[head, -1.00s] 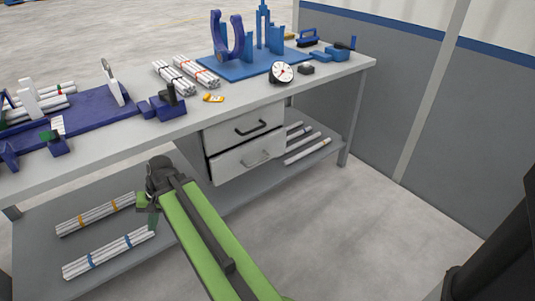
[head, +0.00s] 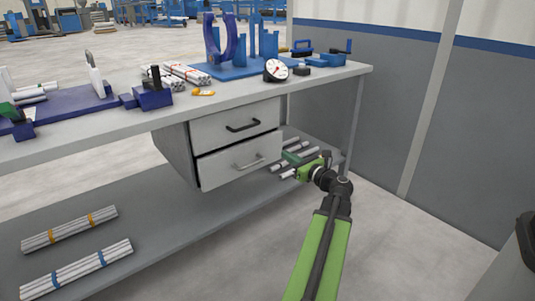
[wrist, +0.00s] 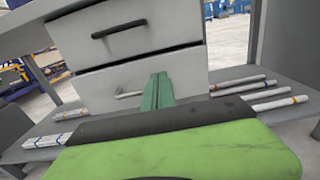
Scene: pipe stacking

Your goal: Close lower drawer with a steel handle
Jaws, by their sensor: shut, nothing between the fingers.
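The lower drawer (head: 225,170) has a pale front and a steel handle (head: 249,161). It sits under the upper drawer with its black handle (head: 243,125). The lower front appears to stand slightly forward of the upper one, with a dark gap above it. My gripper (head: 286,157) is shut and empty, just right of the lower drawer in the head view. In the wrist view my green fingers (wrist: 158,90) overlap the lower drawer front, right of the steel handle (wrist: 128,95). I cannot tell whether they touch it.
The workbench top (head: 120,131) holds blue fixtures, white pipes and a dial clock (head: 276,70). Pipe bundles (head: 76,269) lie on the lower shelf at left, and loose pipes lie on it behind my gripper. A grey wall (head: 460,130) stands at right. Floor in front is clear.

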